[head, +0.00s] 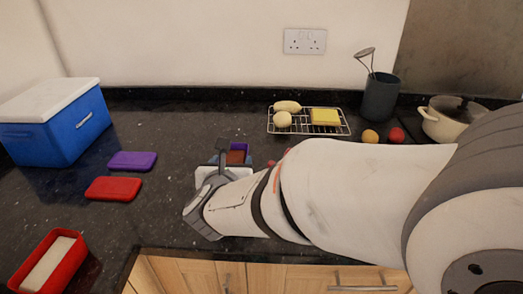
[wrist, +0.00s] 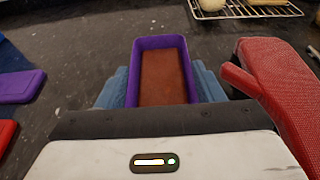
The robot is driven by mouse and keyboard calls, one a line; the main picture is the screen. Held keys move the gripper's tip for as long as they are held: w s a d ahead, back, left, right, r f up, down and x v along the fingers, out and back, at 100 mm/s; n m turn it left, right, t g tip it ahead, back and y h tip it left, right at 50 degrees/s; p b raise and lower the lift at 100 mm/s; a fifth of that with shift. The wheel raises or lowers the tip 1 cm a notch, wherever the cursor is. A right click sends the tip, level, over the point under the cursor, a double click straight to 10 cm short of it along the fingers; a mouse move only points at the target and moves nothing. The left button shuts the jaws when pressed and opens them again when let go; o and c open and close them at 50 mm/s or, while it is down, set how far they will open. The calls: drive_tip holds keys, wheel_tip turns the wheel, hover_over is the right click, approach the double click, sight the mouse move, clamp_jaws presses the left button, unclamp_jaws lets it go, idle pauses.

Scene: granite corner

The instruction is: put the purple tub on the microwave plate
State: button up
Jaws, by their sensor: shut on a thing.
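The purple tub (wrist: 138,60) is open, with a reddish-brown filling, and sits between the blue fingers of my gripper (wrist: 165,85) in the wrist view. The fingers are shut on its two long sides. In the head view the tub (head: 244,147) shows just beyond my gripper (head: 236,158), partly hidden by it. I cannot tell whether its base touches the counter. I see no microwave plate in either view.
A purple lid (head: 132,161), red lid (head: 113,189), red tub (head: 75,262) and blue cooler (head: 75,128) stand left. A wire rack (head: 342,128) with food, a dark pot (head: 380,98) and a cream pot (head: 437,125) are behind. A red object (wrist: 275,80) lies close right of my gripper.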

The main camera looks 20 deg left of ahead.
drive_tip(key=shift+f, duration=0.4)
drive_tip(key=shift+f+b, duration=0.2)
drive_tip(key=shift+b, duration=0.1)
drive_tip(key=o, duration=1.2)
drive_tip(key=shift+o, duration=0.2)
